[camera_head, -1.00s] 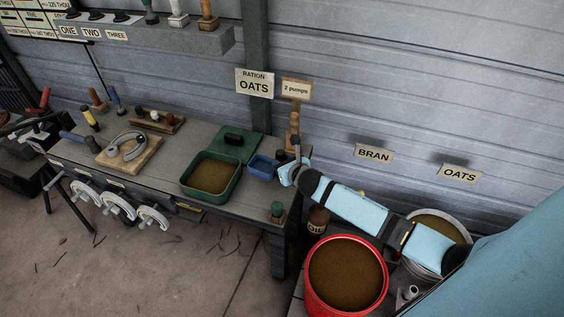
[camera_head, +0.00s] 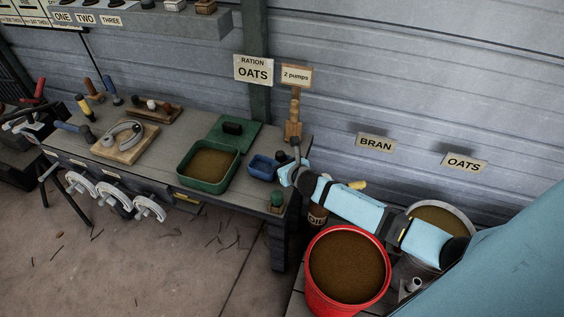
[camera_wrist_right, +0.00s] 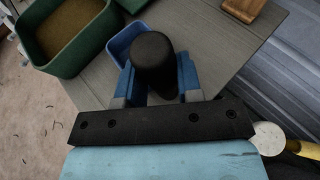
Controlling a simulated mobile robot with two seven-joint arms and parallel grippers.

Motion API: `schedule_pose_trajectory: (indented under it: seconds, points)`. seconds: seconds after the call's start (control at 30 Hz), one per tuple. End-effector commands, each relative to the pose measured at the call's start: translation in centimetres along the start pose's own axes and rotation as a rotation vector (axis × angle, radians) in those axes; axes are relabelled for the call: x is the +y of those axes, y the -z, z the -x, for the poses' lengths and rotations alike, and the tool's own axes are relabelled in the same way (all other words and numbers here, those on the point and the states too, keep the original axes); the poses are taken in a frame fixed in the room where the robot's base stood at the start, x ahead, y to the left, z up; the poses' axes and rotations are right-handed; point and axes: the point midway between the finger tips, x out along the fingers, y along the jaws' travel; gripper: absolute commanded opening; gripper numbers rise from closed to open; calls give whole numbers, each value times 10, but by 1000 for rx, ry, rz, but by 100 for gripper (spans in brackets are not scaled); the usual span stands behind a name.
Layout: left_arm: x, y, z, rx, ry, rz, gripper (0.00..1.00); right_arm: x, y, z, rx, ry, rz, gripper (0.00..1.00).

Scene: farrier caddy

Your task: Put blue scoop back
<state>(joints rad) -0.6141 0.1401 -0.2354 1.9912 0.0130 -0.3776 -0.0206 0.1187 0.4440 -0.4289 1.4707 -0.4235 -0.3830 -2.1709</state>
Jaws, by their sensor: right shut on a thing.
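The blue scoop (camera_head: 263,168) is at the right end of the workbench, just right of the green tub (camera_head: 186,172). My right gripper (camera_head: 291,168) is shut on its black handle (camera_wrist_right: 155,60). In the right wrist view the fingers lie either side of the handle, and part of the blue scoop (camera_wrist_right: 122,42) shows behind it. I cannot tell whether the scoop touches the bench top. My left gripper is not in view.
The workbench (camera_head: 175,150) holds a horseshoe on a wooden board (camera_head: 125,145) and several tools. A wooden pump-like post (camera_head: 294,120) stands behind the scoop. A red bucket (camera_head: 310,285) and a metal bin (camera_head: 462,215) stand at the right, under my arm.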

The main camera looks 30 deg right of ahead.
Motion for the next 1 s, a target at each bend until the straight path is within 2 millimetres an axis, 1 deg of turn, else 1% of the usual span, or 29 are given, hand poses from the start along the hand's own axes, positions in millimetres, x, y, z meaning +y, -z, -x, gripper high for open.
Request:
schedule_pose_trajectory:
  seconds: [0.37,1.0]
  points:
    - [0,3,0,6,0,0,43,0,0,0,-1,0,0,0]
    - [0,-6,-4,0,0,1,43,0,8,-4,-2,0,1,0]
